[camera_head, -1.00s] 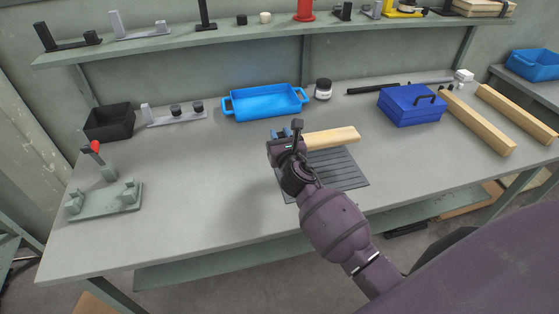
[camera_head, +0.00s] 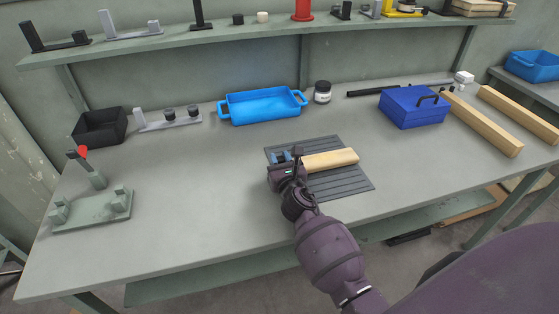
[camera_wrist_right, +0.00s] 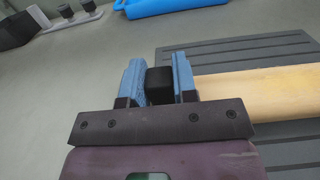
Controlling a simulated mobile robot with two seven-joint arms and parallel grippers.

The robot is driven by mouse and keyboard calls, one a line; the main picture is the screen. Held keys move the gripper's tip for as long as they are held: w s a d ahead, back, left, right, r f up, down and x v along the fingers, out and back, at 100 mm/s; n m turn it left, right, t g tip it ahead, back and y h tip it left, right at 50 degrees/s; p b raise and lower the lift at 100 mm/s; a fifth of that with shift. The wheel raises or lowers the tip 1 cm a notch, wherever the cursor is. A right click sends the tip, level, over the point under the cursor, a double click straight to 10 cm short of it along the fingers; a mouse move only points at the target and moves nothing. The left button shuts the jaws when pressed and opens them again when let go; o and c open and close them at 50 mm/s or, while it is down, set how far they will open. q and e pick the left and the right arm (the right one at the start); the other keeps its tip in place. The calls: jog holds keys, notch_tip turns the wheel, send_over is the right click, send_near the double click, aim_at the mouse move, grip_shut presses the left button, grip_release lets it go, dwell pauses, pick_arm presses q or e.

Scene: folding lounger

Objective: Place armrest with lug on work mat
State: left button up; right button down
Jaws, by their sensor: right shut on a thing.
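The armrest (camera_head: 331,160) is a pale wooden bar with a dark lug at its left end. My right gripper (camera_head: 283,157) is shut on the lug, and the bar extends to the right over the dark ribbed work mat (camera_head: 345,184). In the right wrist view the blue fingers (camera_wrist_right: 158,82) stand on either side of the black lug (camera_wrist_right: 160,86), with the wooden armrest (camera_wrist_right: 262,88) running off to the right. The armrest lies flat along the mat; whether it touches the mat I cannot tell. My left gripper is not in view.
A blue tray (camera_head: 262,107), a white-labelled jar (camera_head: 322,92) and a blue box (camera_head: 413,107) stand behind the mat. Two wooden beams (camera_head: 484,125) lie at the right. A grey-green fixture (camera_head: 92,209) stands at the left. The bench between fixture and mat is clear.

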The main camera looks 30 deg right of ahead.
jog(key=shift+f, duration=0.1)
jog(key=c, duration=1.4)
grip_release()
jog(key=shift+f, duration=0.1)
jog(key=o, duration=0.5)
jog(key=shift+r, duration=0.25)
jog(key=shift+s+a, duration=0.1)
jog(key=shift+s, duration=0.05)
jog(key=v, duration=1.1)
jog(key=shift+s, duration=0.35)
jog(key=shift+s+f, duration=0.1)
jog(key=shift+f, duration=0.05)
